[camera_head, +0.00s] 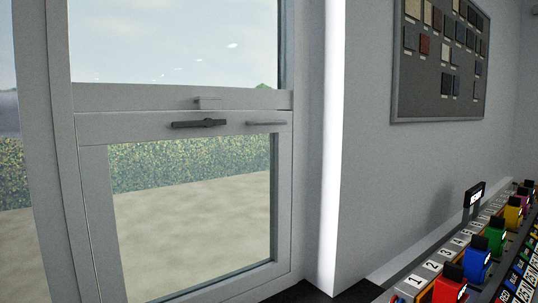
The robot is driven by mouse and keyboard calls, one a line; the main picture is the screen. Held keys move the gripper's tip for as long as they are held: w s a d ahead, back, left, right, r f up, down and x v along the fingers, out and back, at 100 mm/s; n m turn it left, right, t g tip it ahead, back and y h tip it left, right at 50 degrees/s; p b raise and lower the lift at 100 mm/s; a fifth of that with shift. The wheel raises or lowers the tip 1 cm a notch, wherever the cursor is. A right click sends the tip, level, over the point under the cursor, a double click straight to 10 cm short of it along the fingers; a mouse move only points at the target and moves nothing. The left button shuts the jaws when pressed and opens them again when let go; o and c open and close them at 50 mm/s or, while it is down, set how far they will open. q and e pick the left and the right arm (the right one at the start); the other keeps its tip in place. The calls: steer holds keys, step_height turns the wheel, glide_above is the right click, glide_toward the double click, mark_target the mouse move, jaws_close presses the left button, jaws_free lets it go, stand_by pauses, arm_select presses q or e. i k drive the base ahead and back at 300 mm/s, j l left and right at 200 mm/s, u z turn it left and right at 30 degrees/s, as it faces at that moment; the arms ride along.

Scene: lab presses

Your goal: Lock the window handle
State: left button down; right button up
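The window (190,96) fills the left half of the head view, with grey frames and an upper and a lower pane. A dark window handle (199,123) lies horizontally across the top rail of the lower sash. A small light-grey fitting (208,100) sits just above it on the rail of the upper sash. A slim pale bar (266,123) lies to the right of the dark handle on the same lower rail. The lower sash looks nearly flush with the frame; I cannot tell whether it is fully closed. Neither of my grippers is in view.
A bench or rack (420,283) with numbered slots and several coloured blocks, including a red one (450,287) and a blue one (476,264), runs along the lower right. A grey sample board (408,95) hangs on the right wall. The space before the window looks clear.

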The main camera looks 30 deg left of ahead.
mark_target(207, 122)
steer(key=u, duration=1.35)
